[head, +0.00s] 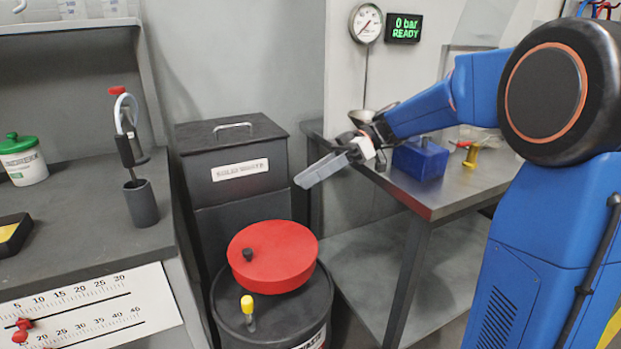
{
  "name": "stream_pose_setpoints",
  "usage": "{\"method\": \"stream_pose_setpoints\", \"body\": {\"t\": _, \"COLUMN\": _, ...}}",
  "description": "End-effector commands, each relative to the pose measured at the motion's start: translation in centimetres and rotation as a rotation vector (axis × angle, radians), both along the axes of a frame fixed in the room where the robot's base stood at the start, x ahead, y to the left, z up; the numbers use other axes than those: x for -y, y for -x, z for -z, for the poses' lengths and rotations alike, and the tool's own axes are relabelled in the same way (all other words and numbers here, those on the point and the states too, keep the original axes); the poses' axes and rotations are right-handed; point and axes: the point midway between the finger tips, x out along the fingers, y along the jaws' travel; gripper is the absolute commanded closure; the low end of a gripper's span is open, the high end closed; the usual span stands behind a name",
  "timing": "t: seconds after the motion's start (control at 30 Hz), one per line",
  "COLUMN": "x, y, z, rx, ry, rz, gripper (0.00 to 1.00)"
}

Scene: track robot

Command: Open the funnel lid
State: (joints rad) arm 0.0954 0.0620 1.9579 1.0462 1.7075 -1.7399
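A round red lid (272,257) with a small black knob (247,254) lies flat and closed on top of a dark drum (285,322). It looks like the funnel lid; any funnel under it is hidden. My gripper (304,180) is in the air above and beyond the lid, to the upper right of it, clearly apart from it. Its grey fingers point to the lower left and overlap in this view, so the gap between them does not show. Nothing is visible in them.
A yellow-capped fitting (248,305) stands on the drum's front top. A dark solid waste bin (235,165) stands behind. A left bench (90,225) holds a stand (141,200) and green-lidded jar (22,160). A right metal table (452,190) bears a blue block (420,160).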

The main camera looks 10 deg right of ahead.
Motion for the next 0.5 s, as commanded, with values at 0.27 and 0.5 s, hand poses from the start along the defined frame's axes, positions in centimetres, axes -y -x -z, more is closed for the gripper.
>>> {"method": "stream_pose_setpoints", "body": {"t": 0.27, "x": 0.0, "y": 0.0, "z": -3.8, "rx": 0.004, "ry": 0.0, "rz": 0.0, "gripper": 0.62}}
{"method": "stream_pose_setpoints", "body": {"t": 0.5, "x": 0.0, "y": 0.0, "z": -7.7, "rx": 0.002, "ry": 0.001, "rz": 0.0, "gripper": 0.62}}
